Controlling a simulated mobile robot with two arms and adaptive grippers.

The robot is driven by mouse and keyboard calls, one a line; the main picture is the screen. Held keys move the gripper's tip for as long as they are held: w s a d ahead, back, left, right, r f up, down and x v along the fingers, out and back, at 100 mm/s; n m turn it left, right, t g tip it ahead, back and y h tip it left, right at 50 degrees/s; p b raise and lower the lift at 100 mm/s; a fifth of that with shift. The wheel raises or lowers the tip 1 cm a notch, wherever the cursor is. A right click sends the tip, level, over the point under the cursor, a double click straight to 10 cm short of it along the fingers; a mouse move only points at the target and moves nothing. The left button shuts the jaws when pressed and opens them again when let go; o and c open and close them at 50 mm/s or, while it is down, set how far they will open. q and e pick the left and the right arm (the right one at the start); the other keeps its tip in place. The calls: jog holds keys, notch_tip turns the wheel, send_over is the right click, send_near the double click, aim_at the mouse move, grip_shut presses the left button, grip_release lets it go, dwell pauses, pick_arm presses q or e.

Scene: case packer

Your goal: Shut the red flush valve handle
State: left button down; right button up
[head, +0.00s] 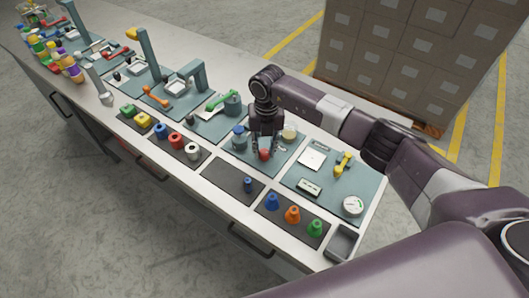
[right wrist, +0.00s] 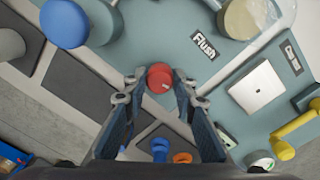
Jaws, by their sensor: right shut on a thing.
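The red flush valve handle (head: 264,155) shows at the front edge of a teal panel (head: 290,158), below my right gripper (head: 264,150). In the right wrist view the red handle (right wrist: 160,77) sits between the two fingertips of my right gripper (right wrist: 160,85), which is shut on it. The rest of the handle and its valve body are mostly hidden by the gripper. A "Flush" label (right wrist: 204,44) lies on the panel to the right of the handle. My left gripper is not in view.
A blue-topped cylinder (head: 240,138) and a pale round jar (head: 290,132) stand close beside the gripper. A yellow handle (head: 343,163) and a gauge (head: 353,205) are on the panel to the right. Blue, orange and green cones (head: 292,214) stand on a dark mat in front.

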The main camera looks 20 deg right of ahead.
aim_at(264, 150)
jog(key=n+b, duration=1.1)
jog(key=shift+w+f, duration=0.1)
jog(key=shift+f, duration=0.1)
jog(key=shift+r+n+b, duration=0.2)
jog(key=shift+n+b, duration=1.4)
jog(key=shift+n, duration=0.6)
jog(key=o, duration=1.2)
jog(key=shift+c, duration=0.2)
jog(key=shift+r, duration=0.1)
notch_tip(264, 150, up, 12)
jog(key=shift+w, duration=0.15)
